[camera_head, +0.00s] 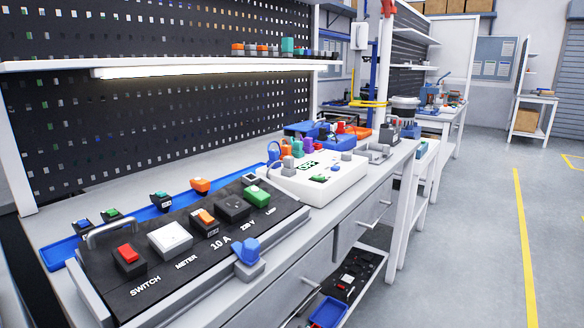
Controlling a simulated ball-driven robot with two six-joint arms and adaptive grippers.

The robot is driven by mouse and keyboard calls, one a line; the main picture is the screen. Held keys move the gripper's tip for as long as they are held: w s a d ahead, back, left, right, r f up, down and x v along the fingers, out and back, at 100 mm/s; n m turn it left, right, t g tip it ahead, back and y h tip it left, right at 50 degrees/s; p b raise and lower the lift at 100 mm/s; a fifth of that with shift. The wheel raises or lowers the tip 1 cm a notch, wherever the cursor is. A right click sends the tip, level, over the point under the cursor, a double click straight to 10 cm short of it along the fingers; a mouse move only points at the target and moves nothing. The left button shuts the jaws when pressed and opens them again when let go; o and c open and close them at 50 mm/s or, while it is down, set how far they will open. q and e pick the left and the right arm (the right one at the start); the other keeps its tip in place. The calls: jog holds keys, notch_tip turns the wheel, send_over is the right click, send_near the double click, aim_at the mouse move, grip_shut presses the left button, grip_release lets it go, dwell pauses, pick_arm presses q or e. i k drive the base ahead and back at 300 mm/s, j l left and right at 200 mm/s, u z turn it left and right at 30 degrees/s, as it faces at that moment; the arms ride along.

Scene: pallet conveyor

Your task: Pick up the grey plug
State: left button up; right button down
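I cannot make out for certain which thing is the grey plug. A small grey piece (288,165) stands at the left end of the white box (325,187), in a cluster of small coloured pieces, and is too small to identify. A grey block (250,269) with a blue knob-like top (246,250) sits at the front edge of the black panel (140,285). Neither of my grippers shows in this view.
The panel carries a red switch (127,255), a white meter block (171,238) and a green piece (257,195). A blue tray (58,252) lies behind it. A pegboard (150,110) and shelf (190,66) back the workbench. The floor (470,220) at right is clear.

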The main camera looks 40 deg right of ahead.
aim_at(288, 162)
jog(key=z, duration=1.25)
